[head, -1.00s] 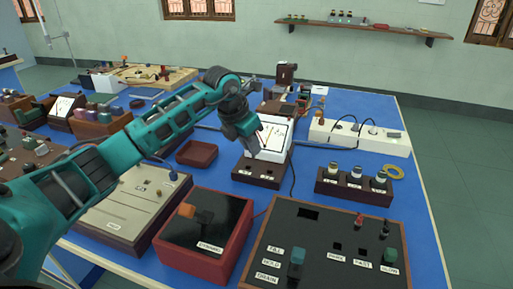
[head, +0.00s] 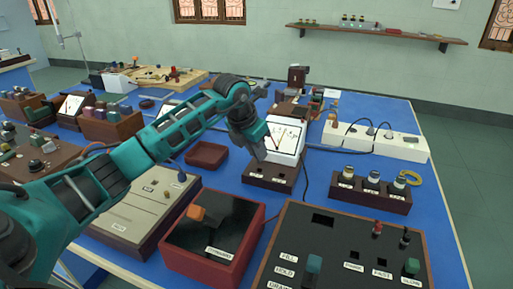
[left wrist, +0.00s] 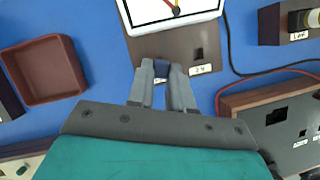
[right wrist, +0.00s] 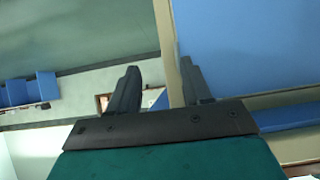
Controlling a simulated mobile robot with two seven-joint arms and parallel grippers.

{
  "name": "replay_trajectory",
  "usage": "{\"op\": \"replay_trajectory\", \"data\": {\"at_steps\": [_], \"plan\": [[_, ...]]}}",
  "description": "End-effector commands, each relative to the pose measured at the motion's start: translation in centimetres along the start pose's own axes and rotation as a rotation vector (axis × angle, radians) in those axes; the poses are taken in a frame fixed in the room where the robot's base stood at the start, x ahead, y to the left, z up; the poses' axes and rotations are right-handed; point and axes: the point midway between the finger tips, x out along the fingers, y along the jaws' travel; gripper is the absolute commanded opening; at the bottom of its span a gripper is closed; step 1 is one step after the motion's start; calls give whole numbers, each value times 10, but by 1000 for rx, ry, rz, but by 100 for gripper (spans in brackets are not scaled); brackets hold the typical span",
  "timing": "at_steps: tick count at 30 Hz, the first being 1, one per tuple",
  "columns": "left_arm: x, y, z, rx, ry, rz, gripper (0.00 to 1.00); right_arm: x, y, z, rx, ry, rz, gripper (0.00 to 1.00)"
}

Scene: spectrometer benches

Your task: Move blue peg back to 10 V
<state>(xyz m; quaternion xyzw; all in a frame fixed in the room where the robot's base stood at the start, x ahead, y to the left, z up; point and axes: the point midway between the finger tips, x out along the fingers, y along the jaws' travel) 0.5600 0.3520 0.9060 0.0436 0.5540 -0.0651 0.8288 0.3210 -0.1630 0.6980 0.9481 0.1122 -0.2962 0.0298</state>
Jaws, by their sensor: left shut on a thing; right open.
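The white meter (head: 290,138) stands on a dark brown base (head: 285,186) with two labelled sockets at its front. My left gripper (left wrist: 162,68) is shut on the blue peg (left wrist: 161,69), a small dark blue piece between the fingertips. The peg is over or at the left socket of the base; the fingers hide that socket, so I cannot tell whether the peg is seated. The right socket (left wrist: 199,53) shows empty, with a "2 V" label below it. The left label is mostly hidden. In the head view my left gripper (head: 259,153) is at the meter's left front. My right gripper (right wrist: 155,88) is open and empty, away from the meter.
A dark red tray (head: 207,155) lies left of the base. A red box with a black top (head: 214,236) and a dark switch panel (head: 345,250) stand in front. A three-post block (head: 371,192) stands to the right. A black cable runs past the base's right side.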

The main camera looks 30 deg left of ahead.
Motion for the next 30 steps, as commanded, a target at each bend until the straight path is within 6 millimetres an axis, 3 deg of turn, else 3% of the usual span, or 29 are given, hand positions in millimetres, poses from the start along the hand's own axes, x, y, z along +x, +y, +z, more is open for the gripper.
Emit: {"op": "replay_trajectory", "data": {"at_steps": [16,29,30], "plan": [[31,0,-13,0,0,0,0,14,-9,0,-4,16,-27,49],[35,0,-14,0,0,0,0,13,-9,-5,-5,23,-30,49],[35,0,-14,0,0,0,22,13,-9,-5,-5,22,-29,49]]}}
